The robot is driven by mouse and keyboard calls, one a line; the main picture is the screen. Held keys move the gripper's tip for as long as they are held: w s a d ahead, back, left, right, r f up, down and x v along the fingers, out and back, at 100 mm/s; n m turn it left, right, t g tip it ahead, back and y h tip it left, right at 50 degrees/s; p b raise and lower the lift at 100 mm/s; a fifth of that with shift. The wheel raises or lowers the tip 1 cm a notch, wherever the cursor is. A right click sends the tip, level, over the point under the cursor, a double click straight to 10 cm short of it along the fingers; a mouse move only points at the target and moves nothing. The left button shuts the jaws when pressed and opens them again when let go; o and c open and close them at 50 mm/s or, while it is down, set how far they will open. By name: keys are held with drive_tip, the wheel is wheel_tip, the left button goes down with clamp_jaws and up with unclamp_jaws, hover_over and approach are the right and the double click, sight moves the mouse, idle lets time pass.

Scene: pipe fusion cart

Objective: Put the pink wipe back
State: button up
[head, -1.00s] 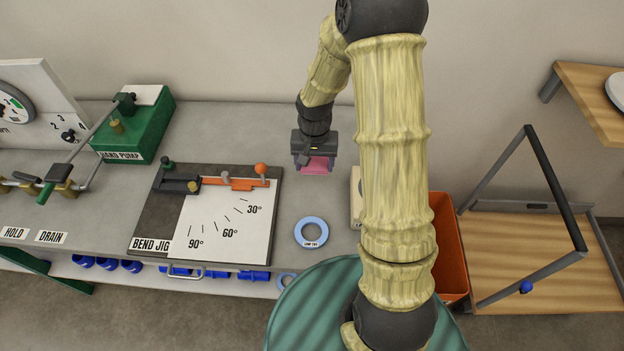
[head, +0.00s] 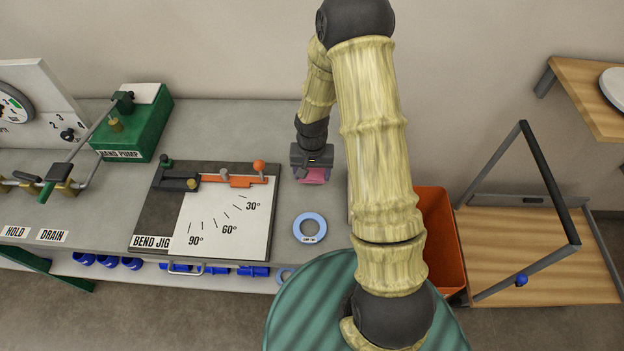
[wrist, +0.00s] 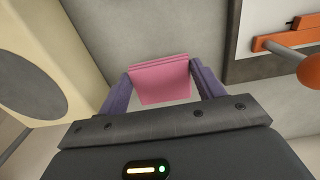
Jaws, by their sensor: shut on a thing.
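The pink wipe (wrist: 160,82) is a folded pink cloth between the two purple fingers of my gripper (wrist: 158,88) in the wrist view. My gripper is shut on it. In the head view, my gripper (head: 312,172) points down over the grey bench, right of the bend jig, with the pink wipe (head: 314,176) showing below it. I cannot tell whether the wipe touches the bench top. A cream box with a dark round opening (wrist: 40,75) stands to the left in the wrist view; my arm hides most of it in the head view.
The bend jig (head: 215,225) with its orange lever lies left of my gripper. A blue tape ring (head: 310,228) lies in front. An orange bin (head: 437,240) stands beyond the bench's right end. The green hand pump (head: 137,125) is farther left. Bench around the ring is clear.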

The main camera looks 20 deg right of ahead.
sight(312, 176)
drive_tip(key=shift+f, duration=0.1)
drive_tip(key=shift+f+p, duration=0.5)
drive_tip(key=shift+f, duration=1.5)
drive_tip(key=shift+f, duration=0.15)
drive_tip(key=o, duration=0.9)
drive_tip(key=shift+o, duration=0.2)
wheel_tip(312, 176, up, 12)
drive_tip(key=b, duration=0.2)
drive_tip(key=shift+b, duration=0.3)
